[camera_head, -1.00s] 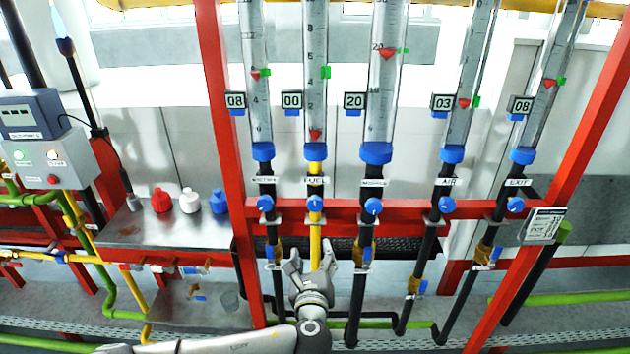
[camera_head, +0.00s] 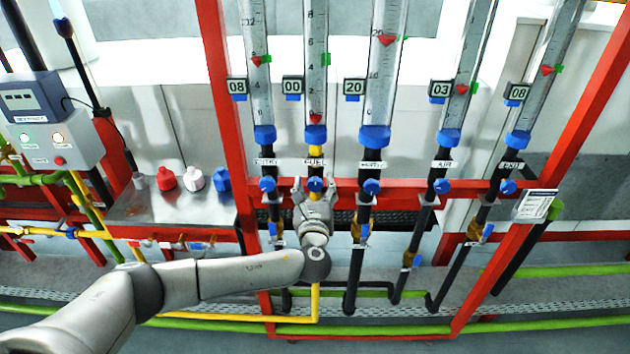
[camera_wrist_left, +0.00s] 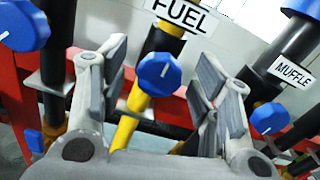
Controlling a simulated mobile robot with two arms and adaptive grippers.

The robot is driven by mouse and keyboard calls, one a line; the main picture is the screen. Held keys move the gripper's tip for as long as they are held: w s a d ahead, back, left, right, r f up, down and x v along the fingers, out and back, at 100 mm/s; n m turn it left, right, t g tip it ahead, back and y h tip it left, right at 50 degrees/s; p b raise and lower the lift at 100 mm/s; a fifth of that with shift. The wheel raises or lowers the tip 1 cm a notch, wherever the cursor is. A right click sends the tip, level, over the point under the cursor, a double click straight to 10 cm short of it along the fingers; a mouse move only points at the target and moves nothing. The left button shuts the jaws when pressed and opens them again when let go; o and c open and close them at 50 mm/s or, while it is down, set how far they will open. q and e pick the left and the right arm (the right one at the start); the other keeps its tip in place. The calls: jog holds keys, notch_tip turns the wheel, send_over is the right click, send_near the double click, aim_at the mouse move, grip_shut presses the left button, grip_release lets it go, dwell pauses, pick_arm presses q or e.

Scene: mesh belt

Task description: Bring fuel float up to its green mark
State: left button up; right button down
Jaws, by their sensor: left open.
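The fuel flowmeter tube (camera_head: 317,60) stands second from the left in the head view. Its red float (camera_head: 315,118) sits near the bottom, and its display (camera_head: 292,86) reads 00. The green mark (camera_head: 326,59) is well above the float. The blue fuel knob (camera_head: 315,185) is on the yellow pipe below the FUEL label; it also shows in the left wrist view (camera_wrist_left: 156,74). My left gripper (camera_head: 315,188) is open, with its fingers on either side of the fuel knob and apart from it in the wrist view (camera_wrist_left: 160,75). My right gripper is not in view.
Neighbouring blue knobs stand close by: one on the left (camera_head: 267,185) and the muffle knob (camera_head: 371,187) on the right. A red frame post (camera_head: 225,100) rises at left. A steel shelf (camera_head: 130,212) holds red, white and blue bottles.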

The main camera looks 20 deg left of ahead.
pick_arm(q)
jog(key=shift+w+a, duration=0.15)
jog(key=shift+w, duration=0.4)
jog(key=shift+c, duration=0.2)
jog(key=c, duration=1)
